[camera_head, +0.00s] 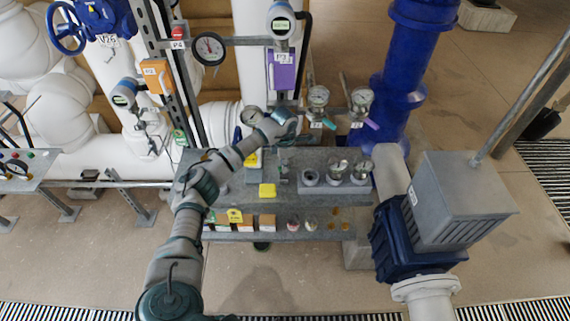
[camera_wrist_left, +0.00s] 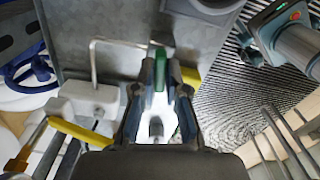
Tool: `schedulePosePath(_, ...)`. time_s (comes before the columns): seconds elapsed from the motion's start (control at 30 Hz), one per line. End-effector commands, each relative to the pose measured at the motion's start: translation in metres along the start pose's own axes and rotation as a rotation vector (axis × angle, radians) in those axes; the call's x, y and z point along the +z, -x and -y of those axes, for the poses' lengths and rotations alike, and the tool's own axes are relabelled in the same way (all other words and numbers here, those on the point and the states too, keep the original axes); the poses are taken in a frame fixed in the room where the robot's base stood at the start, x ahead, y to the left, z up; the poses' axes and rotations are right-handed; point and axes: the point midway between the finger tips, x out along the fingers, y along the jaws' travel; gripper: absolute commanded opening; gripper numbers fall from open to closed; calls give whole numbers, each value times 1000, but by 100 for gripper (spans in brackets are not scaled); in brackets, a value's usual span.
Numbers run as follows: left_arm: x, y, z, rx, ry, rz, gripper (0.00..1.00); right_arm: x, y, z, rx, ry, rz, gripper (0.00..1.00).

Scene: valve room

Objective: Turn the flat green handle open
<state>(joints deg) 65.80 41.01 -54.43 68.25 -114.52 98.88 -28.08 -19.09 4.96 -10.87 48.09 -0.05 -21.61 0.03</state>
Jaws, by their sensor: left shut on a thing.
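The flat green handle (camera_wrist_left: 159,62) shows as a narrow green strip between my fingertips in the left wrist view. My left gripper (camera_wrist_left: 160,76) is shut on it, with one finger on each side. Most of the handle is hidden by the fingers. In the head view my left gripper (camera_head: 288,137) is above the back of the grey bench, left of two round gauges. The wrist hides the held handle there. My right gripper does not show.
Gauges (camera_head: 361,98) with coloured levers stand right of my gripper. A blue pipe (camera_head: 405,60) and grey box (camera_head: 465,200) stand at right. A bent metal rod (camera_wrist_left: 94,60) is close by.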

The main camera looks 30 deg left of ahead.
Motion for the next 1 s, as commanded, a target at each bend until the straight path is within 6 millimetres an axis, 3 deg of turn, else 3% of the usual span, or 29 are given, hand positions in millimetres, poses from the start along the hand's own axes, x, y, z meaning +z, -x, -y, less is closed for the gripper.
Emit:
schedulePosePath(0.33, -4, 2, -2, 2, 328, -7, 0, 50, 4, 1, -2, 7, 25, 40)
schedulePosePath(1.0, -3, 1, 0, 2, 960, -8, 0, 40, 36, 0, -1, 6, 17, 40)
